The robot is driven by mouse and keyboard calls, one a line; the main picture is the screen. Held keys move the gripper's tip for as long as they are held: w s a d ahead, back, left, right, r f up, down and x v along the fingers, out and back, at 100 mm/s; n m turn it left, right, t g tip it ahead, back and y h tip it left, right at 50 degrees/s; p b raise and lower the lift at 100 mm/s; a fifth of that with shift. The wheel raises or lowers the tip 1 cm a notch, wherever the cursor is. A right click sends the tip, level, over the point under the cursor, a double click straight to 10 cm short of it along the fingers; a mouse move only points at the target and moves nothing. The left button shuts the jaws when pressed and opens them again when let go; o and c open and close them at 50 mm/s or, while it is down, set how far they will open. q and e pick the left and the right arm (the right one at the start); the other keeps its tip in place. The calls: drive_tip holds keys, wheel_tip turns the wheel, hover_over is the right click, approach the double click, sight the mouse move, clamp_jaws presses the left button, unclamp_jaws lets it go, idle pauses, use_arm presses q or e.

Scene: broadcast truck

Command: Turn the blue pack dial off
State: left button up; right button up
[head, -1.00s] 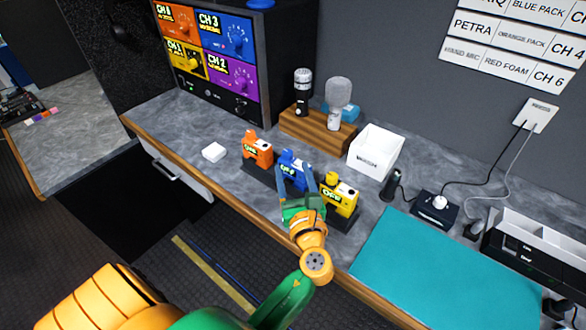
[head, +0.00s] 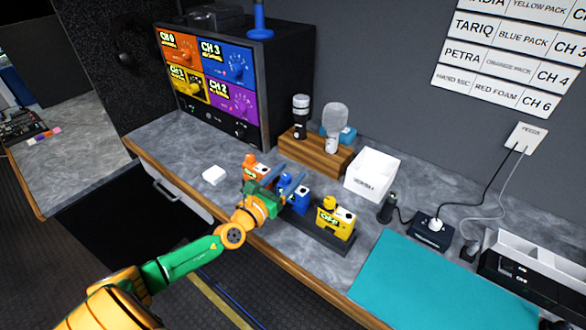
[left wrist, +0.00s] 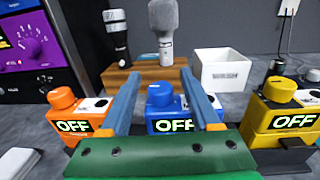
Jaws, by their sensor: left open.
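The blue pack (head: 297,199) stands between the orange pack (head: 253,168) and the yellow pack (head: 335,221) on a dark holder on the counter. In the left wrist view the blue pack's display (left wrist: 174,125) reads OFF. Its round blue dial (left wrist: 160,94) is on top. My left gripper (head: 284,178) is open and empty. In the left wrist view its fingers (left wrist: 160,76) flank the dial with gaps on both sides; I cannot tell how high they are above it. The orange and yellow pack displays also read OFF. My right gripper is not in view.
A wooden block (head: 312,155) with microphones stands behind the packs. A white bin (head: 372,174) is behind and to the right. A monitor (head: 212,85) with channel panels is at the back left. A teal mat (head: 440,290) lies at the right, clear.

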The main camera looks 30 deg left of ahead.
use_arm(q)
drive_tip(key=shift+w, duration=1.15)
clamp_jaws()
drive_tip(key=n+y+p, duration=0.1)
drive_tip(key=y+p, duration=0.1)
drive_tip(key=y, duration=0.1)
drive_tip(key=shift+a+n, duration=0.2)
drive_tip(key=shift+n, duration=0.2)
unclamp_jaws()
